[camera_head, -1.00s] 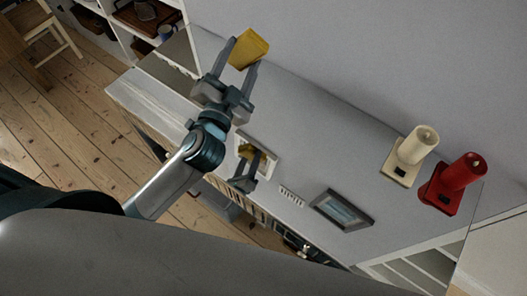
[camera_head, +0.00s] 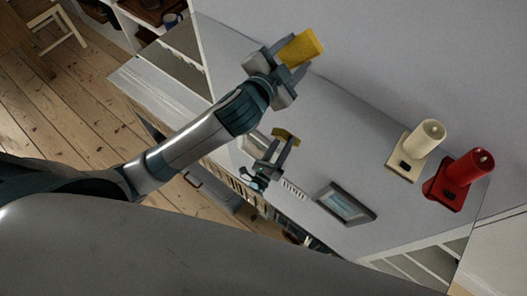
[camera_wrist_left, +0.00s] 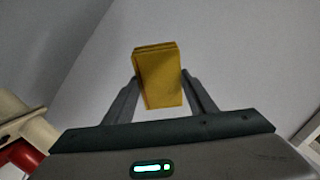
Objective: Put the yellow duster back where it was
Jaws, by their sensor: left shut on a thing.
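The yellow duster (camera_head: 301,47) is in my left gripper (camera_head: 290,72), held above the grey top. In the left wrist view the duster (camera_wrist_left: 158,78) is a yellow block standing between the two fingers of my left gripper (camera_wrist_left: 160,95), which is shut on it. Grey surface shows around it there. A smaller gripper-like shape with a yellow piece shows lower in the head view; it looks like a reflection, but I cannot be sure. My right gripper is not clearly seen.
White shelves are at top left, with wooden floorboards (camera_head: 70,120) at left. Grey surface between duster and candles is clear.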

